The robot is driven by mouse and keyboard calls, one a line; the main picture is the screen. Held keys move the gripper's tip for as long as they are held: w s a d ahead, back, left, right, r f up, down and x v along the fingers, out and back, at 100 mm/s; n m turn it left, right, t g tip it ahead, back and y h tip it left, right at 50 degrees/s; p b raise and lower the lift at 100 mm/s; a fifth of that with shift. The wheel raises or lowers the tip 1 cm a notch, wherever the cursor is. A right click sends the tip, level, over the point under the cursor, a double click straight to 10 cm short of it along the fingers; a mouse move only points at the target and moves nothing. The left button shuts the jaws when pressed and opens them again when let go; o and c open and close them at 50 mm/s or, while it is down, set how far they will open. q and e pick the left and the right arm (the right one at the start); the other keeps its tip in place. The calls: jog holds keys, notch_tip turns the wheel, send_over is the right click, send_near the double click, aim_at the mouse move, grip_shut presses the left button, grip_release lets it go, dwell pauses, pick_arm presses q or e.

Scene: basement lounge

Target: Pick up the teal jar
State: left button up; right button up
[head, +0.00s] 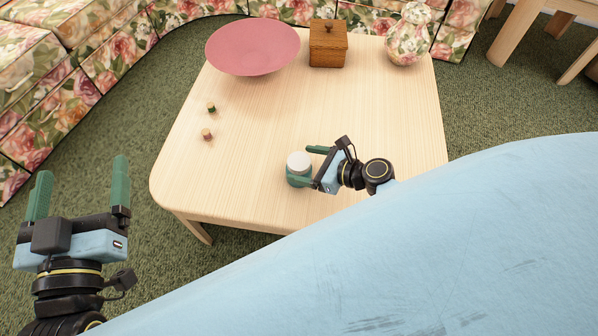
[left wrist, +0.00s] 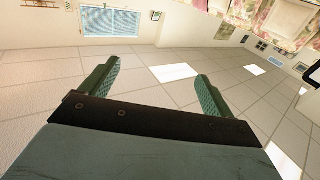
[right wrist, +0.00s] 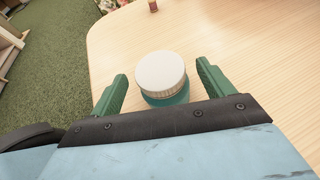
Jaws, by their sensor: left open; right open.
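The teal jar with a white lid (head: 299,164) stands upright near the front edge of the light wooden table (head: 240,190). My right gripper (head: 308,167) is open at the jar, with one finger on its far side and one on its near side in the head view. In the right wrist view the jar's white lid (right wrist: 161,72) and teal body show between the two open fingers (right wrist: 160,88), slightly ahead of the palm. I cannot tell whether a finger touches it. My left gripper (head: 80,190) is open and empty, off the table at the left, pointing upward.
A pink bowl (head: 253,47), a wooden box with a knob (head: 328,44) and a floral vase (head: 409,36) stand along the table's back. Two small corks or stoppers (head: 211,107) (head: 207,134) lie at the left. The table's middle is clear. A floral sofa (head: 110,60) borders it.

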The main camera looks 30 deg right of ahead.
jog(key=shift+b+x, duration=0.4)
jog(key=shift+x, duration=0.6)
pick_arm(q)
jog(key=shift+s+d+r+t+h, duration=0.1)
jog(key=shift+s+r+t+h, duration=0.15)
jog(key=shift+r+t, duration=0.5)
jog(key=shift+s+d+r+t+h, duration=0.15)
jog(key=shift+r+t, duration=0.3)
jog(key=shift+r, duration=0.55)
jog(key=shift+s+d+r+t+h, duration=0.1)
jog(key=shift+s+r+t+h, duration=0.2)
jog(key=shift+r+t, duration=0.45)
pick_arm(e)
jog(key=shift+w+a+f, duration=0.1)
jog(key=shift+w, duration=0.1)
pick_arm(q)
jog(key=shift+r, duration=0.1)
jog(key=shift+w, duration=0.1)
pick_arm(e)
jog(key=c, duration=1.1)
